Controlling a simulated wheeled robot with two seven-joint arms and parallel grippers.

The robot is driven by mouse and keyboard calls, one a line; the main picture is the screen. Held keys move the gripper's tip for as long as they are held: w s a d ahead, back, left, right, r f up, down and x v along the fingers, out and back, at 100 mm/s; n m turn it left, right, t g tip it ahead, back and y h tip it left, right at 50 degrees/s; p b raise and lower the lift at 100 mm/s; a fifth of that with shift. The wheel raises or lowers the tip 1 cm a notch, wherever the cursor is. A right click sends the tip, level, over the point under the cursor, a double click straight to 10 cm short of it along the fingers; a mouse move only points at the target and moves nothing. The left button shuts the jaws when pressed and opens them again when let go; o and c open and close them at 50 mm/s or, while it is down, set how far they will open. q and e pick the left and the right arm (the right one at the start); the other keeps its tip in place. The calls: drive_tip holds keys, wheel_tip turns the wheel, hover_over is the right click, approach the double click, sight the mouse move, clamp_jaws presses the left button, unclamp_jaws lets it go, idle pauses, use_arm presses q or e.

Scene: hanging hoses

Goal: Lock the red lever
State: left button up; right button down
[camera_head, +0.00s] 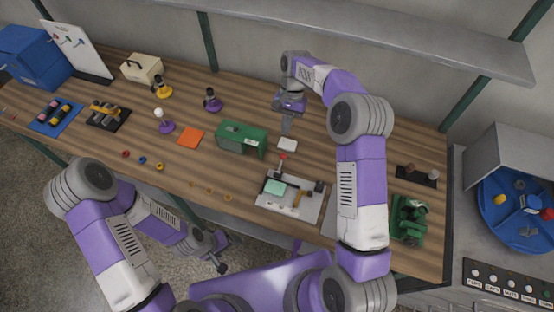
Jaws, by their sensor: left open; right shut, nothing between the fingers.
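The red lever (282,157) has a red knob on a thin stem and stands at the back edge of a pale panel (268,205) on the workbench. Its exact lock position is too small to tell. My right gripper (286,131) is shut and empty, pointing down, a little behind the red knob in the picture and apart from it. My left gripper (222,262) is open and empty, low in front of the bench's front edge, far from the lever.
A green box (241,138) stands left of the lever, and a small white block (287,145) lies just behind it. A green machine (408,220) is at the right. A shelf (380,25) overhangs the back.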

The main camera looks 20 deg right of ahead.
approach(279, 171)
drive_tip(key=shift+w+d+f, duration=0.15)
drive_tip(key=shift+w+f, duration=0.05)
drive_tip(key=shift+f, duration=0.3)
drive_tip(key=shift+s+a+f, duration=0.4)
drive_tip(key=shift+s, duration=0.15)
drive_tip(key=shift+s+a+f, duration=0.35)
drive_tip(key=shift+s+a, duration=0.05)
drive_tip(key=shift+s, duration=0.15)
drive_tip(key=shift+s+a+f, duration=0.25)
drive_tip(key=shift+s+f, duration=0.05)
drive_tip(key=shift+s, duration=0.1)
use_arm(q)
drive_tip(key=shift+s, duration=0.15)
drive_tip(key=shift+f, duration=0.15)
drive_tip(key=shift+d+f+b, duration=0.3)
drive_tip(key=shift+f+b, duration=0.05)
drive_tip(key=shift+b, duration=0.1)
use_arm(e)
drive_tip(key=shift+s+a+t+h, duration=0.2)
drive_tip(key=shift+s+t+h, duration=0.1)
drive_tip(key=shift+t, duration=0.1)
